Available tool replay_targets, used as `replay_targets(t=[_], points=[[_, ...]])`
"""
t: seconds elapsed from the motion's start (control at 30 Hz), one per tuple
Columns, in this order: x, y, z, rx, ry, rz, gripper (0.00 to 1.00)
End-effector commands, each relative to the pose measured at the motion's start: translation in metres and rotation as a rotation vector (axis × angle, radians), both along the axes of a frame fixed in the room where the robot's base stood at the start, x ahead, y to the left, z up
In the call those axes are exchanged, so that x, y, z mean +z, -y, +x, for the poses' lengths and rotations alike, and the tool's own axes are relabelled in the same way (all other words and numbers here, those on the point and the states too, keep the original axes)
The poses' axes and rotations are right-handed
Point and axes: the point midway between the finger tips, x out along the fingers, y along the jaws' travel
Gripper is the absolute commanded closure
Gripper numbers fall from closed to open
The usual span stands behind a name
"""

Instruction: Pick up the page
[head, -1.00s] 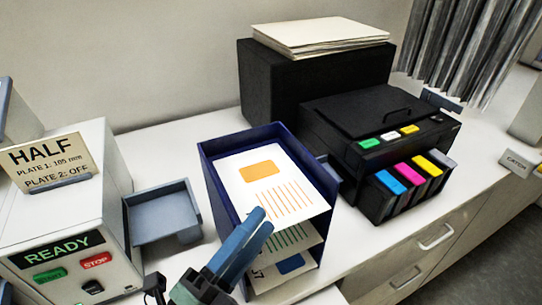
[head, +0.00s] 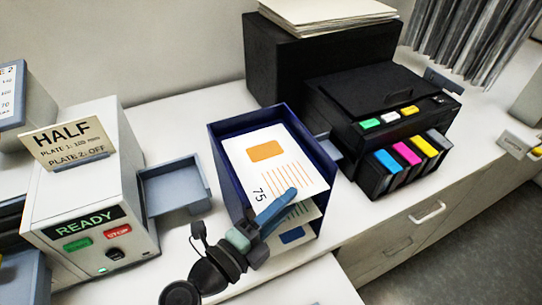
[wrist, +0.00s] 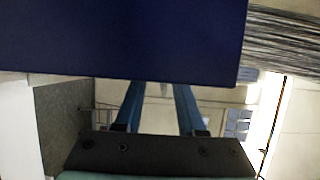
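The top page (head: 262,170) is white with an orange block, thin orange lines and "75". It lies in the top level of the dark blue tray stack (head: 222,172). My gripper (head: 289,194) is at the front edge of this level, its blue fingers overlapping the page in the head view. In the wrist view my gripper (wrist: 157,88) has its two fingers apart. A broad navy surface of the stack (wrist: 120,40) hides their tips. I cannot tell whether the page's edge lies between them. Lower pages (head: 292,236) show partly beneath.
A black printer (head: 375,95) with coloured cartridges stands right of the stack. A black box (head: 275,75) with paper on it is behind. A small grey tray (head: 172,193) and the READY machine (head: 88,205) stand to the left.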

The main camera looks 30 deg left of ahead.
Motion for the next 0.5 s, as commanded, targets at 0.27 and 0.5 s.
replay_targets(t=[0.27,0.5], points=[[0.004,0.007,0.027,0.001,0.002,-0.001,0.61],[0.002,0.007,0.028,0.001,0.001,0.001,0.63]])
